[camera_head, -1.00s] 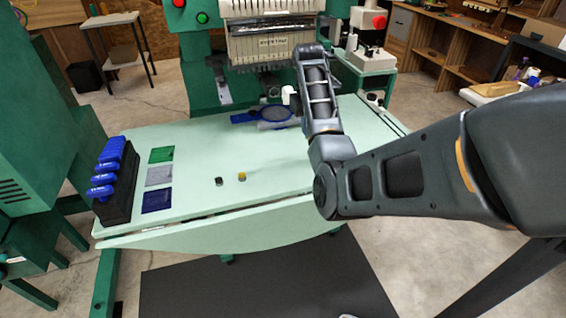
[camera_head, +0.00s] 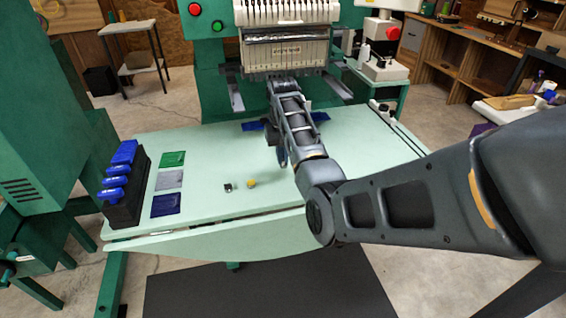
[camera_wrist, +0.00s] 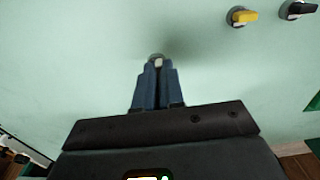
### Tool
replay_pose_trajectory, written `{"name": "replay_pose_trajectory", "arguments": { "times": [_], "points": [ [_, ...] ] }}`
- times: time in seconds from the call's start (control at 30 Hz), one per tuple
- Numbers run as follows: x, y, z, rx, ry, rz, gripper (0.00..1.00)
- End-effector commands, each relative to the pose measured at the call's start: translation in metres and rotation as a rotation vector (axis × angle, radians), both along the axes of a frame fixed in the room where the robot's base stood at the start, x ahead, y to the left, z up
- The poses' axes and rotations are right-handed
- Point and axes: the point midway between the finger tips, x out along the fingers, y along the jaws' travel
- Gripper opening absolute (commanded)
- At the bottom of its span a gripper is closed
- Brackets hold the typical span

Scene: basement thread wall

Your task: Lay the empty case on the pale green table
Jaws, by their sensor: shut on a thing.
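My gripper (camera_wrist: 157,62) is shut on a small, pale metallic thing (camera_wrist: 157,57), probably the case; only its rounded end shows between the fingertips. It is over the pale green table (camera_wrist: 80,60); I cannot tell whether the case touches the top. In the head view the dark blue fingers (camera_head: 282,150) point down over the table (camera_head: 225,155), right of two small items. The case itself cannot be made out there. The yellow-topped item (camera_head: 251,183) and the black-topped item (camera_head: 227,188) stand on the table; both show at upper right in the wrist view.
A black rack of blue items (camera_head: 120,185) stands at the table's left end, beside green, grey and blue patches. A blue flat thing (camera_head: 319,117) lies behind my arm. The embroidery machine (camera_head: 287,45) rises at the back. The table's middle is mostly clear.

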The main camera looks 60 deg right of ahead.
Motion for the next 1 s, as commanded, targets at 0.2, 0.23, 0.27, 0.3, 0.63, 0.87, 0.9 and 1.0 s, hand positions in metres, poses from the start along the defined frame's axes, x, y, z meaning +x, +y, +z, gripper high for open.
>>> {"name": "replay_pose_trajectory", "arguments": {
  "times": [0.2, 0.23, 0.27, 0.3, 0.63, 0.87, 0.9, 1.0],
  "points": [
    [-0.001, 0.001, -0.029, 0.003, 0.003, 0.000, 0.00],
    [-0.001, 0.001, -0.031, 0.002, 0.002, 0.000, 0.00],
    [-0.001, 0.000, -0.032, 0.002, 0.002, 0.000, 0.00],
    [-0.001, 0.000, -0.032, 0.002, 0.001, 0.000, 0.00],
    [-0.001, 0.000, -0.034, 0.001, 0.001, 0.000, 0.11],
    [-0.001, 0.000, -0.033, 0.001, 0.001, 0.000, 0.33],
    [-0.001, 0.000, -0.033, 0.001, 0.001, 0.000, 0.34],
    [-0.001, 0.000, -0.033, 0.001, 0.001, 0.000, 0.34]
  ]
}}
